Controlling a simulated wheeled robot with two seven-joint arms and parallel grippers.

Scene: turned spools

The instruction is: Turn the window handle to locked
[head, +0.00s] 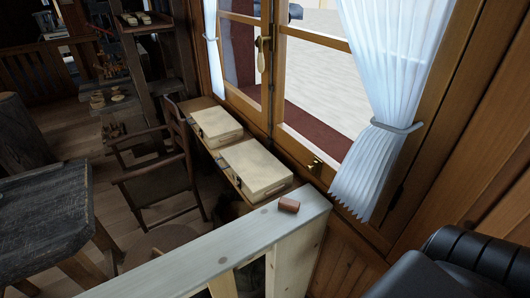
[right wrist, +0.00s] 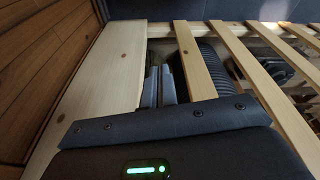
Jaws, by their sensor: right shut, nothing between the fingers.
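The window handle (head: 261,58) is on the middle upright of the wooden window frame in the head view. It has a brass mount and a pale grip that hangs straight down. A small brass fitting (head: 315,164) sits low on the frame; I cannot tell its exact kind. My right gripper (right wrist: 159,84) shows in the right wrist view, with its grey fingers together and empty, above pale wooden slats. It is far from the handle; only black parts of my arm show at the lower right of the head view. My left gripper is not in view.
A pale wooden rail (head: 240,240) crosses the foreground, with a small red-brown block (head: 289,205) on it. Two pale cases (head: 255,168) lie on the sill below the window. A white curtain (head: 385,95) hangs right of the panes. A chair (head: 155,180) stands left.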

